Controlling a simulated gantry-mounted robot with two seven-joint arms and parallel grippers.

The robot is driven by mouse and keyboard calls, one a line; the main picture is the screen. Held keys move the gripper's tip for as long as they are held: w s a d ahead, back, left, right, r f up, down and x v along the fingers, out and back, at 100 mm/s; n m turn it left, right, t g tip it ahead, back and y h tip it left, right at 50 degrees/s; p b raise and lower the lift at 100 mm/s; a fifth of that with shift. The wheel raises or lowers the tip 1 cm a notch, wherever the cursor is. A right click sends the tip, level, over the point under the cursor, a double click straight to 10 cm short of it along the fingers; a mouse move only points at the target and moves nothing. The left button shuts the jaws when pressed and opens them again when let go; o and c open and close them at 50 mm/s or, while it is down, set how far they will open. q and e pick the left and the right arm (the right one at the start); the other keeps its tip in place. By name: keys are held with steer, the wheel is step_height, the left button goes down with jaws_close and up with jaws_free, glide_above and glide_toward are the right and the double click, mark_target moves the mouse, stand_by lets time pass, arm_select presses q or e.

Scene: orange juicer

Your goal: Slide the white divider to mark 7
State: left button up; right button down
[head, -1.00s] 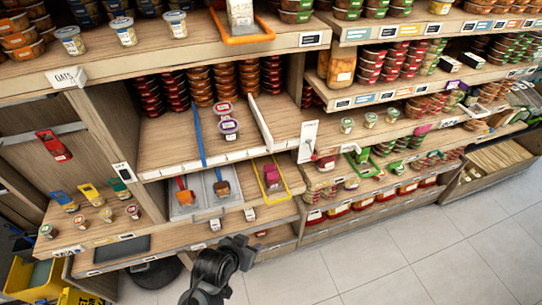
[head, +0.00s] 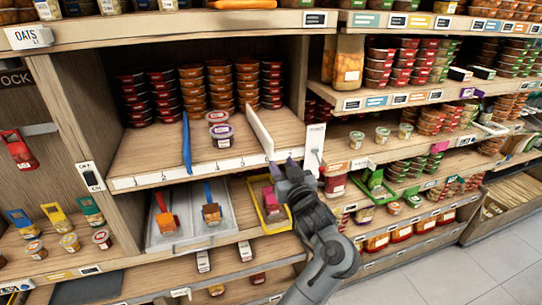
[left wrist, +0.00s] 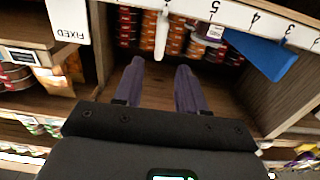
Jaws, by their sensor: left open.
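The white divider (head: 260,132) stands upright on the middle shelf, running front to back right of the jars. Its front end lies close to my left gripper (head: 284,168), which is at the shelf's front edge. In the left wrist view the white divider (left wrist: 162,36) shows ahead, roughly in line with the gap between my open purple fingers (left wrist: 160,85); I see no contact. The numbered strip (head: 205,168) runs along the shelf front; the left wrist view shows 3, 4 and 5 on it (left wrist: 255,20). The mark at the divider is not readable. My right gripper is not seen.
A blue divider (head: 186,145) stands left of two lidded jars (head: 222,130). Stacks of red and orange tubs (head: 220,85) fill the shelf's back. A white panel marked FIXED (left wrist: 66,20) stands beside the divider at the right. Trays with scoops (head: 190,215) sit below.

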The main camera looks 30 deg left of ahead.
mark_target(272, 150)
arm_select(q)
steer(key=x, duration=1)
jaws_close()
